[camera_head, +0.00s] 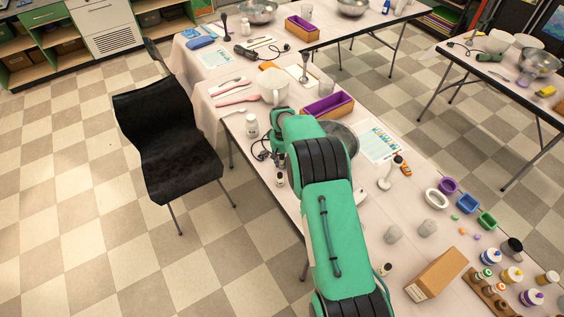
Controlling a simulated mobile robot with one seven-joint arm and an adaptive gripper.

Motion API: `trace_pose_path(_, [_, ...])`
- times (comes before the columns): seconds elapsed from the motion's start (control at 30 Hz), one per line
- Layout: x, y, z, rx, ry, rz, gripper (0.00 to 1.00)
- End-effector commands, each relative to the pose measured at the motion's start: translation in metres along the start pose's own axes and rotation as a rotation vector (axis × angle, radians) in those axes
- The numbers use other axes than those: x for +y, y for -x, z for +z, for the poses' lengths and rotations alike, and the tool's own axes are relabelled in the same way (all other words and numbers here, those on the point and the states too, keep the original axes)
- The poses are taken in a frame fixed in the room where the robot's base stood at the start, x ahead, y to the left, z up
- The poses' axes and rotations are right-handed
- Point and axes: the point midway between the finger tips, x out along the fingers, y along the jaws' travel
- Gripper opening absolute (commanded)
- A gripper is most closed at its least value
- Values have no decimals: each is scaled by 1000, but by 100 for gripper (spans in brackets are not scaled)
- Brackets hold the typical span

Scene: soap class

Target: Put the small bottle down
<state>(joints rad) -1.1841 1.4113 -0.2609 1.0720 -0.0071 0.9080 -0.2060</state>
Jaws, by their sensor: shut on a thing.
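My green arm reaches from the bottom of the head view over the near table (388,212). My gripper (277,158) is a small dark shape below the wrist, near the table's left edge, and its fingers are hard to make out. A small bottle (280,179) with a dark top and a pale body shows at its lower end. The gripper is shut on it. I cannot tell whether the bottle's base touches the table. A white bottle (251,126) stands apart, to the upper left.
A black chair (166,135) stands left of the table. A white jug (272,86), a purple-lined wooden box (328,106) and a metal bowl (343,135) are beyond the wrist. A cardboard box (437,272), moulds (447,186) and several capped bottles (512,275) are on the right.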

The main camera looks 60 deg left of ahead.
Motion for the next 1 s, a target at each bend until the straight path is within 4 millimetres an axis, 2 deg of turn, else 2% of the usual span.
trace_pose_path(0.1, [0, -4, 0, 0, 0, 0, 0])
trace_pose_path(0.13, [0, -3, 0, 0, 0, 0, 29])
trace_pose_path(0.2, [0, -3, 0, 0, 0, 0, 43])
trace_pose_path(0.7, [0, 1, 0, 0, 0, 0, 44])
trace_pose_path(1.0, [0, 26, -1, 1, 0, 0, 44])
